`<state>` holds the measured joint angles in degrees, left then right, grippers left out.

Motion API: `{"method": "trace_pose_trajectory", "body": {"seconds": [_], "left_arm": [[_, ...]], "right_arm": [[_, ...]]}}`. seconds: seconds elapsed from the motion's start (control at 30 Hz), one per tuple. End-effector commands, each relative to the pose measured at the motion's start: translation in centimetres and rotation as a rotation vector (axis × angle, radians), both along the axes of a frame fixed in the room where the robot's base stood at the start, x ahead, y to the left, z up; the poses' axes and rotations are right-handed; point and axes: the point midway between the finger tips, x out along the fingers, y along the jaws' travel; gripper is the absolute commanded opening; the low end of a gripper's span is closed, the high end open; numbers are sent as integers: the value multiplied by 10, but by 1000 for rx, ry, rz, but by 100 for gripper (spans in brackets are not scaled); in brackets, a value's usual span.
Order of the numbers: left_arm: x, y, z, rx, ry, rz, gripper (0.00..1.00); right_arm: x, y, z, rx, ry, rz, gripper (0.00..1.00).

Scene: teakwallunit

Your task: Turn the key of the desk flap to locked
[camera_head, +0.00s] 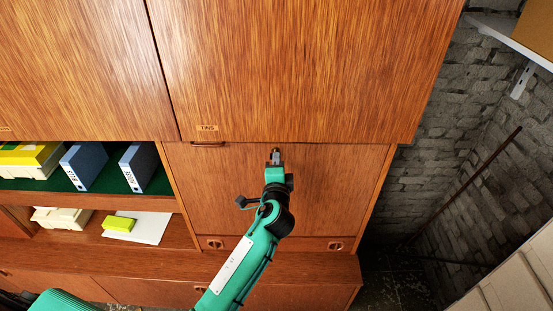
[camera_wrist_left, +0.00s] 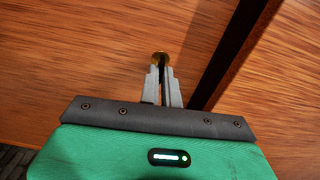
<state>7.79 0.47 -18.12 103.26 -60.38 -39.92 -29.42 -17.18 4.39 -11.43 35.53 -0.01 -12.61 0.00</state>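The desk flap (camera_head: 220,185) is a closed, upright teak panel below the upper cupboard door. My left gripper (camera_head: 275,151) is at the top middle of the flap. In the left wrist view its two grey fingers (camera_wrist_left: 163,72) are close together at a small round brass piece (camera_wrist_left: 160,58), which appears to be the key or its lock. The fingertips hide part of it, so the key's angle cannot be made out. The fingers look closed on the key. My right gripper is not in view.
The upper cupboard door labelled TINS (camera_head: 207,128) overhangs just above the flap. Open shelves at left hold blue binders (camera_head: 84,165) and a yellow-green box (camera_head: 118,224). A drawer row (camera_head: 275,243) lies below. A brick wall (camera_head: 460,150) stands at right.

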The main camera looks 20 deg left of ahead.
Motion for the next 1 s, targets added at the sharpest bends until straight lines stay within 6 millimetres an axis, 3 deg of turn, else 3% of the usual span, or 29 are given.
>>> {"method": "trace_pose_trajectory", "body": {"seconds": [0.7, 0.83, 1.0], "left_arm": [[0, 0, 1, 78, 20, -1, 0], [0, 0, 0, 78, 20, -1, 26], [0, 0, 0, 77, 21, 0, 26]], "right_arm": [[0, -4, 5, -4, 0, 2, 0], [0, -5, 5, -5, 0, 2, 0], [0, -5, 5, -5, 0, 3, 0]]}}
